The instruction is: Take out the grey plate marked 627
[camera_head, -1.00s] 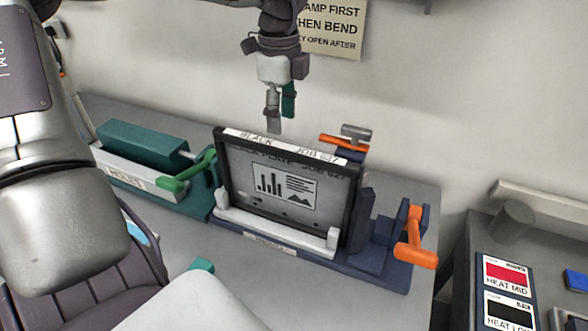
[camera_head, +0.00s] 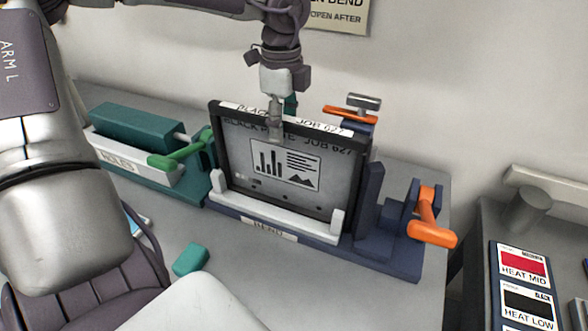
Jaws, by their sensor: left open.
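The grey plate marked 627 (camera_head: 240,172) stands upright in a dark frame (camera_head: 364,165). Its face reads "BLACK PLATE JOB 627" and carries a printed chart panel. It sits in the navy bending fixture (camera_head: 385,262), behind a white bar (camera_head: 275,220) along its lower edge. My left gripper (camera_head: 283,118) points down at the top edge of the plate, near its middle. It is open, with one finger in front of the plate and the other behind, partly hidden. I cannot tell whether either finger touches. My right gripper is not in view.
Orange levers stand at the fixture's right end (camera_head: 432,228) and behind it (camera_head: 350,115). A green fixture labelled HOLES (camera_head: 135,128) adjoins on the left. A small green block (camera_head: 191,260) lies in front. Heat cards (camera_head: 525,270) lie on the right bench.

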